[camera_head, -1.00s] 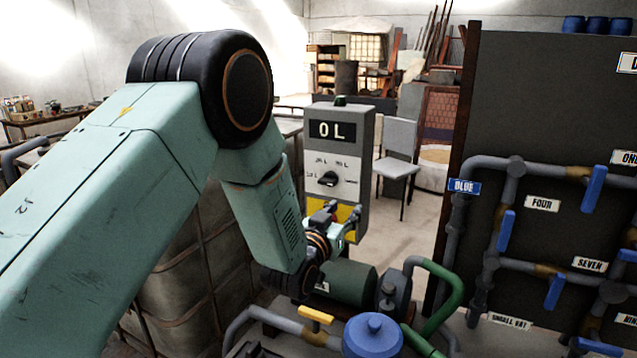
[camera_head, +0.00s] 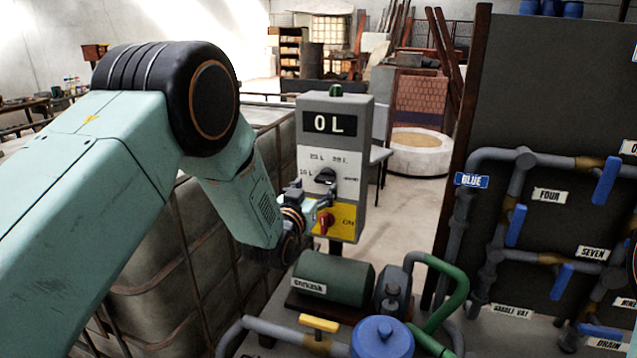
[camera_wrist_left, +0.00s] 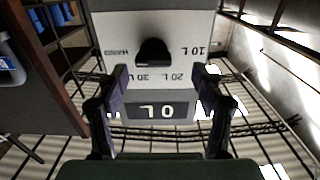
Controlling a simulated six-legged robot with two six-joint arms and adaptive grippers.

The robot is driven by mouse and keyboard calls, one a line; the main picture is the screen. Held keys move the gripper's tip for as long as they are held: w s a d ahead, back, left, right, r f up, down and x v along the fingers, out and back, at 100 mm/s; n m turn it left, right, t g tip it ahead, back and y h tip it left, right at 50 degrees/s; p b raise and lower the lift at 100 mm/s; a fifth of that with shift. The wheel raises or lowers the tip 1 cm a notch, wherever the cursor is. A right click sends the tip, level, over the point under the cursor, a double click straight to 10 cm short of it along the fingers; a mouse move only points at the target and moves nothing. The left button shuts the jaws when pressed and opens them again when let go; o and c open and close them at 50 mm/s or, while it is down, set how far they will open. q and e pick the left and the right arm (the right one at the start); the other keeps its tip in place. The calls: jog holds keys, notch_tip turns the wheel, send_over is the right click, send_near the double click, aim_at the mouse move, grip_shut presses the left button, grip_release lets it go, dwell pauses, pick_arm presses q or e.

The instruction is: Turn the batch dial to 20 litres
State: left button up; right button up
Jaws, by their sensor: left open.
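The batch dial (camera_head: 325,176) is a black knob on the white panel of a grey control box (camera_head: 362,130). Litre marks surround it, and the display (camera_head: 329,124) above reads 0 L. The left wrist view shows the box upside down, with the dial (camera_wrist_left: 153,52) beside the marks HAND, 30 L, 20 L and 10 L. My left gripper (camera_head: 318,198) is open and empty, just in front of the panel and slightly below the dial. In the wrist view its fingers (camera_wrist_left: 160,80) stand apart on either side of the dial, not visibly touching it.
A red switch (camera_head: 326,222) sits on the yellow lower panel close to my gripper. Below are a green pump motor (camera_head: 335,279), a blue-lidded vessel (camera_head: 382,338) and a yellow-handled valve (camera_head: 319,323). A dark board with pipes and blue valve handles (camera_head: 606,180) stands at right.

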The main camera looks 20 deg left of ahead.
aim_at(324, 181)
pick_arm(q)
jog(key=shift+w+d+r, duration=0.1)
jog(key=shift+w+d, duration=0.25)
jog(key=shift+w, duration=0.2)
jog(key=shift+w+d+r, duration=0.1)
jog(key=shift+w+d, duration=0.25)
jog(key=shift+w, duration=0.2)
jog(key=shift+w+a+f, duration=0.2)
jog(key=shift+w+a, duration=0.1)
jog(key=shift+w, duration=0.1)
pick_arm(e)
jog(key=shift+s+d+r, duration=0.15)
pick_arm(q)
jog(key=shift+s+d+r, duration=0.1)
jog(key=shift+d+r, duration=0.05)
jog(key=shift+d, duration=0.1)
jog(key=c, duration=0.4)
jog(key=shift+a, duration=0.25)
jog(key=c, duration=0.5)
jog(key=shift+d, duration=0.15)
jog(key=shift+c, duration=1.2)
pick_arm(e)
jog(key=shift+s+d, duration=0.1)
jog(key=shift+d, duration=0.1)
